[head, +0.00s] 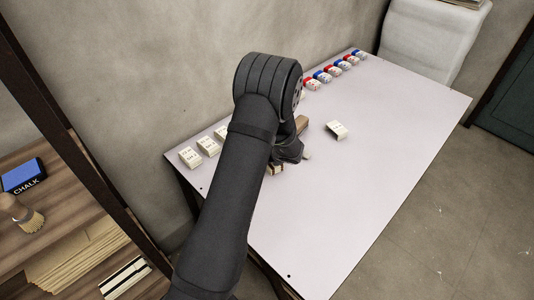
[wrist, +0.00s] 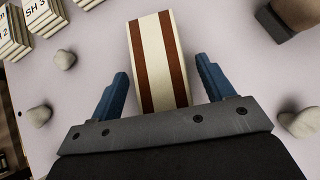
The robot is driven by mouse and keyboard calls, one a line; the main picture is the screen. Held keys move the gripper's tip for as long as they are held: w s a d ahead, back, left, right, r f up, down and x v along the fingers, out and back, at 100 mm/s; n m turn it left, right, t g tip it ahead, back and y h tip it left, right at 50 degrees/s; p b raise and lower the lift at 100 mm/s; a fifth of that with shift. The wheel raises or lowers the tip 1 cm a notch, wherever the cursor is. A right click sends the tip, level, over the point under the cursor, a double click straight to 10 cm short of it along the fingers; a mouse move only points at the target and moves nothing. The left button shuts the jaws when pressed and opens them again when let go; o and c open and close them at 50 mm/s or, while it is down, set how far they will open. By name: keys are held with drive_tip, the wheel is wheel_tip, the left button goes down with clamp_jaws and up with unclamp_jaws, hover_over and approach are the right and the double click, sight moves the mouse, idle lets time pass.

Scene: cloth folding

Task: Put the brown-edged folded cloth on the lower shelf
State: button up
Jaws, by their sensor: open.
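The brown-edged folded cloth (wrist: 158,55) is a cream bundle with two brown stripes, lying on the table in the wrist view. My gripper (wrist: 163,80) is open, with one blue finger on each side of the cloth's near end. Gaps show between the fingers and the cloth. In the head view my gripper (head: 288,152) is mostly hidden behind my arm, and I cannot make out the cloth surely there. A wooden shelf unit (head: 70,213) stands at the left in the head view; which board is the lower shelf I cannot tell.
The shelf unit holds a blue chalk box (head: 23,176), a brush (head: 24,214), a tan stack (head: 75,258) and a black-striped white item (head: 125,278). Labelled bundles (wrist: 42,14), pale stones (wrist: 39,116) and a brown block (wrist: 298,14) surround the gripper. The table's right side (head: 390,145) is clear.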

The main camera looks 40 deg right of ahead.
drive_tip(key=v, duration=1.6)
drive_tip(key=shift+s+d+r, duration=0.2)
drive_tip(key=shift+d+r, duration=0.05)
drive_tip(key=shift+d, duration=0.05)
drive_tip(key=shift+o, duration=0.5)
drive_tip(key=shift+s+a+r, duration=0.15)
drive_tip(key=shift+s+r, duration=0.2)
drive_tip(key=x, duration=1.1)
drive_tip(key=shift+a+f, duration=0.3)
drive_tip(key=shift+f, duration=0.35)
drive_tip(key=shift+r+x, duration=0.2)
drive_tip(key=shift+x, duration=2.8)
drive_tip(key=shift+w, duration=0.2)
drive_tip(key=c, duration=1.3)
drive_tip(key=shift+r, duration=0.1)
